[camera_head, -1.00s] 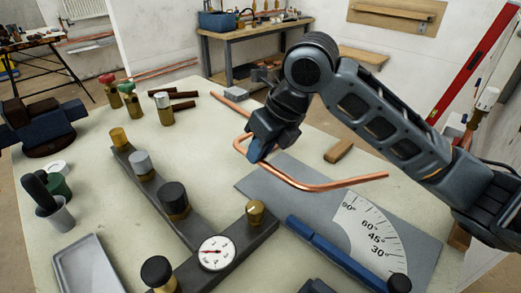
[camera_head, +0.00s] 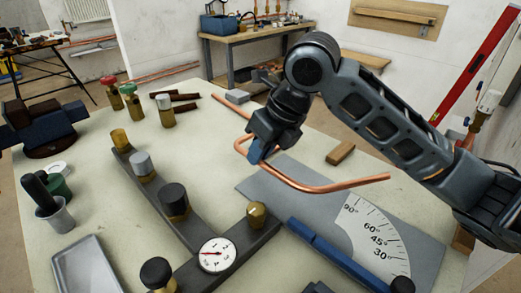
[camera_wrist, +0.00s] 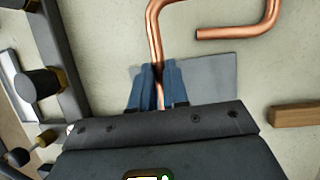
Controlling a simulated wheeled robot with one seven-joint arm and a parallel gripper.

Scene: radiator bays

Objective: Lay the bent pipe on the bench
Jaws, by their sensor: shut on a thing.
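The bent pipe (camera_head: 320,188) is copper and has several bends. My gripper (camera_head: 256,152) is shut on it, with blue fingers around one straight leg. In the wrist view my gripper (camera_wrist: 160,82) grips the pipe (camera_wrist: 156,35), which runs up from the fingers and bends at the top edge. Another copper leg with a free end shows to its right. The pipe is over the pale bench (camera_head: 105,215), above a grey plate with an angle scale. I cannot tell how large the gap to the bench is.
A dark manifold with valves and a gauge (camera_head: 216,255) stands left of the pipe. The grey angle plate (camera_head: 290,180) and blue bar (camera_head: 335,255) lie to the right. A wooden block (camera_head: 340,152) lies beyond the pipe. A tray (camera_head: 85,268) stands front left.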

